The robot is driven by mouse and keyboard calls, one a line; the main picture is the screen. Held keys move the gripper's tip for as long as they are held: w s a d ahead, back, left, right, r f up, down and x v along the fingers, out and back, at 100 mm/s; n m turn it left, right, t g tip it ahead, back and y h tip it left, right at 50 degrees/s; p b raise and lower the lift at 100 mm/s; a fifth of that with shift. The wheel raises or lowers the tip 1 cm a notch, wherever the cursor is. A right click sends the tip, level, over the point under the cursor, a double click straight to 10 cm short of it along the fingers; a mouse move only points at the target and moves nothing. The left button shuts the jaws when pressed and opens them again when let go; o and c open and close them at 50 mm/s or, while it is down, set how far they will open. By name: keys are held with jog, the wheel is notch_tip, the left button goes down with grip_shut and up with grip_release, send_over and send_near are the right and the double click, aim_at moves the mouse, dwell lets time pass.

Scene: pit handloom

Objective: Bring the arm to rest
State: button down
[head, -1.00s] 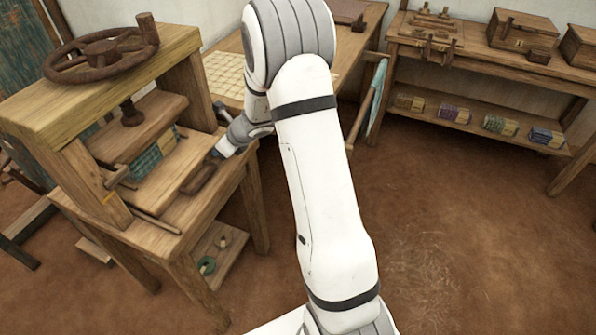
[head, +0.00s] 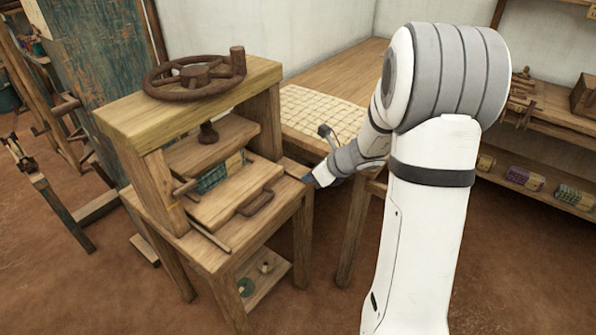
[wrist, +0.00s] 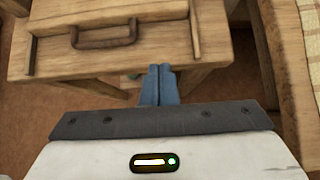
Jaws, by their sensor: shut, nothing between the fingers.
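My gripper (head: 309,180) is at the right side of the wooden screw press (head: 190,110), near the corner of its bed and apart from the tray handle. In the wrist view its two blue fingers (wrist: 160,84) are together with nothing between them. Beyond them lies the press's wooden tray (wrist: 120,60) with a dark curved handle (wrist: 104,37). The handle also shows in the head view (head: 256,203). My arm is bent and extended forward from the right of the head view.
A table with a pale gridded sheet (head: 318,112) stands behind my gripper. A bench with a lower shelf of coloured bundles (head: 525,178) is at the right. A dark green weathered board (head: 110,60) stands at the left. Brown floor (head: 310,290) is open in front.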

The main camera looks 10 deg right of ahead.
jog(key=s+a+r+n+g+p, duration=0.3)
jog(key=s+a+r+n+p, duration=0.3)
jog(key=s+r+n, duration=0.65)
jog(key=s+d+r+n+h+p, duration=0.1)
jog(key=s+r+n+h+p, duration=0.1)
jog(key=s+n, duration=0.5)
jog(key=s+d+r+n+g+h+p, duration=0.1)
jog(key=s+d+r+n+h, duration=0.1)
jog(key=s+r+n+h, duration=0.2)
jog(key=s+r+n, duration=0.1)
jog(key=s+n, duration=0.2)
jog(key=n, duration=0.1)
jog(key=shift+s+r+p, duration=0.15)
jog(key=shift+s+p, duration=0.15)
jog(key=shift+p, duration=0.1)
